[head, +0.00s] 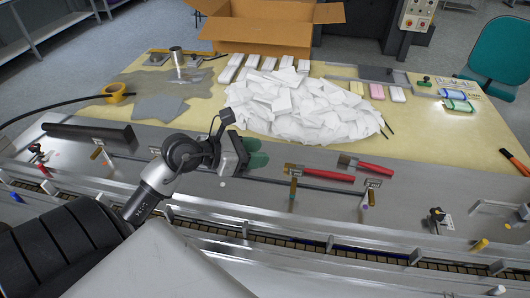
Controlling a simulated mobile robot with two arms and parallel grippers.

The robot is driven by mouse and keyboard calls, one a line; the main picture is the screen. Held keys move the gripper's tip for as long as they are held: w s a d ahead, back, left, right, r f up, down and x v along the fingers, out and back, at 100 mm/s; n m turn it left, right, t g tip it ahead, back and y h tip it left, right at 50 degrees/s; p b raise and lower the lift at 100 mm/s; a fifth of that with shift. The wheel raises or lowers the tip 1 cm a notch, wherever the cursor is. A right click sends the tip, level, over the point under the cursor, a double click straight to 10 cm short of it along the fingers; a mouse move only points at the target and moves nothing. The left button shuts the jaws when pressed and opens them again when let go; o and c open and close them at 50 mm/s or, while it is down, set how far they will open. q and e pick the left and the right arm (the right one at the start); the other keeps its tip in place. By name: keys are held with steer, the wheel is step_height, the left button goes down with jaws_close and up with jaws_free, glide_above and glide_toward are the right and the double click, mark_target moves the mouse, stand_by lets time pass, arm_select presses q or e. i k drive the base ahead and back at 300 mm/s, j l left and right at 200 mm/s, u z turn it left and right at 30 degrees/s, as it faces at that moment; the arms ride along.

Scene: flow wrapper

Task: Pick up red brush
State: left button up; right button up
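Two brushes with red handles lie on the grey metal ledge right of centre. The nearer red brush (328,174) has its tan bristle end to the left, towards my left gripper. The other red brush (375,168) lies further right, also with its head to the left. My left gripper (259,152) is just left of the nearer brush, apart from it. Its two green fingertips look spread apart, with nothing visible between them. My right gripper is not in view.
A heap of white packets (300,108) covers the table behind the brushes. A cardboard box (262,25) stands at the back. Small upright posts and clamps rise from the ledge near the brushes. A dark bar (88,132) lies left. A conveyor rail runs along the front.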

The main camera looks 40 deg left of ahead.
mark_target(330, 174)
steer(key=k+l, duration=0.5)
steer(key=k, duration=0.2)
steer(key=k+l, duration=0.5)
steer(key=k, duration=0.15)
